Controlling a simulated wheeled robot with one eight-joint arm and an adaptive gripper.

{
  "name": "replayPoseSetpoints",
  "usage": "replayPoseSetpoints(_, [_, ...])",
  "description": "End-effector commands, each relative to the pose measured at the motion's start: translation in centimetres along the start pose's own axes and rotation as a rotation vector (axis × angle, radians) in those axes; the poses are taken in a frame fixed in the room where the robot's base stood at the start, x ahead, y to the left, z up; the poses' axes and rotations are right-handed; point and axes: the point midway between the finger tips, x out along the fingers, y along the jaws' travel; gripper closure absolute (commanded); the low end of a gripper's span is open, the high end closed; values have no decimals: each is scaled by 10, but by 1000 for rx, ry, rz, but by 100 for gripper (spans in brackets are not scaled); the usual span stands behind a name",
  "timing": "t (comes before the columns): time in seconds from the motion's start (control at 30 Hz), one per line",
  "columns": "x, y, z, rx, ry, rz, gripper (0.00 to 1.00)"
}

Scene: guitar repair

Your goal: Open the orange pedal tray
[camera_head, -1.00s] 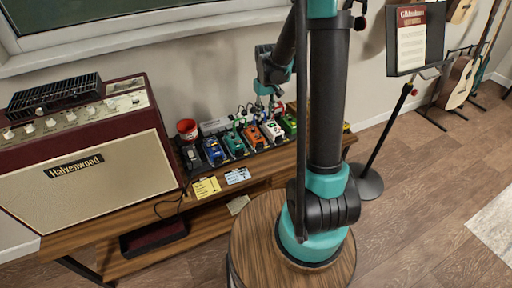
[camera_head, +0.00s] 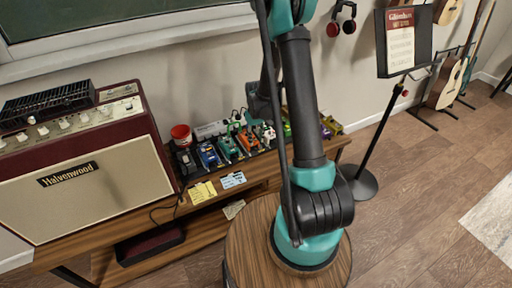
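The orange pedal (camera_head: 248,141) sits in the row of pedals on the wooden bench, between a teal pedal and a white one. At this size I cannot tell whether any part of it is open. My gripper (camera_head: 264,112) is above the back of the pedal row, close to the orange and white pedals. My own arm partly covers it, and its fingers are too small and dark to make out. I cannot tell whether it touches anything.
A blue pedal (camera_head: 208,155), teal pedal (camera_head: 229,149) and white pedal (camera_head: 266,134) crowd the row. A red cup (camera_head: 181,134) and large amplifier (camera_head: 95,190) stand left. Yellow notes (camera_head: 202,192) lie at the bench's front edge. A music stand (camera_head: 362,182) is right.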

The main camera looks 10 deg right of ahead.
Motion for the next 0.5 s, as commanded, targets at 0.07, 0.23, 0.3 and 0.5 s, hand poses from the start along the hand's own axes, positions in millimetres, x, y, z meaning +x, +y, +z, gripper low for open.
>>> replayPoseSetpoints(0.07, [14,0,-1,0,0,0,66])
replayPoseSetpoints(0.23, [35,0,-1,0,0,0,66])
replayPoseSetpoints(0.3, [42,0,0,0,0,0,66])
replayPoseSetpoints(0.5, [52,0,0,0,0,0,66])
